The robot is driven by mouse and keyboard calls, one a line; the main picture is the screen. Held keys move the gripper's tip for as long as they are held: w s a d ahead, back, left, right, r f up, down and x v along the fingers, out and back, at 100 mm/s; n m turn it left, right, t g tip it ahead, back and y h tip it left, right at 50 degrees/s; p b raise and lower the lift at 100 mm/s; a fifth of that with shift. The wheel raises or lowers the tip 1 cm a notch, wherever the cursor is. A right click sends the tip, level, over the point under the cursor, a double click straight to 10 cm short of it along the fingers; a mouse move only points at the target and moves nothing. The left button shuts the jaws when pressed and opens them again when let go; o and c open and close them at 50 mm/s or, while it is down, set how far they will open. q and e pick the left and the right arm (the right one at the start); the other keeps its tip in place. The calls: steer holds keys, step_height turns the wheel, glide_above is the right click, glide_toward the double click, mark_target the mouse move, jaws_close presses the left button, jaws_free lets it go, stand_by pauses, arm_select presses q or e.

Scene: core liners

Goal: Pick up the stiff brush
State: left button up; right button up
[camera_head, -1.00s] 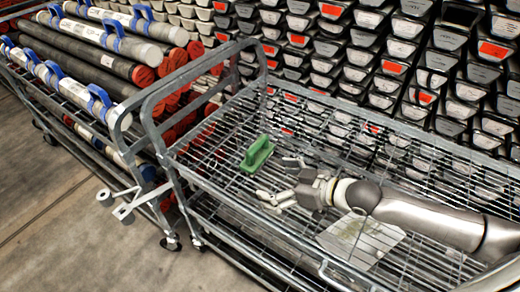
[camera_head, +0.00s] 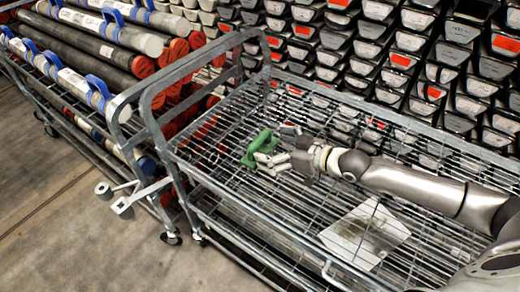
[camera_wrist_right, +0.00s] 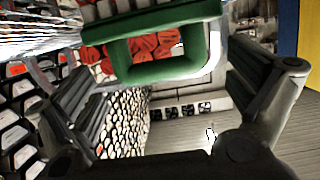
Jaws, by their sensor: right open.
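The stiff brush (camera_head: 257,147) is green with a loop handle and sits on the wire shelf of the grey cart. My right gripper (camera_head: 268,148) is open at the brush, with its fingers reaching its right side in the head view. In the right wrist view the green brush (camera_wrist_right: 155,70) shows its handle opening at the top, ahead of and between the two spread fingers (camera_wrist_right: 165,95). I cannot tell whether the fingers touch it. My left gripper is not in view.
The grey wire cart (camera_head: 240,238) has a raised tube frame at its left end. A stained pale sheet (camera_head: 365,232) lies on the wire shelf below my right arm. Stacked trays (camera_head: 400,60) fill the back. A rack of core tubes (camera_head: 75,50) stands left.

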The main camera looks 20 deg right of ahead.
mark_target(260, 142)
steer(key=x, duration=0.4)
steer(key=shift+w+a, duration=0.15)
steer(key=shift+w, duration=0.25)
steer(key=c, duration=0.8)
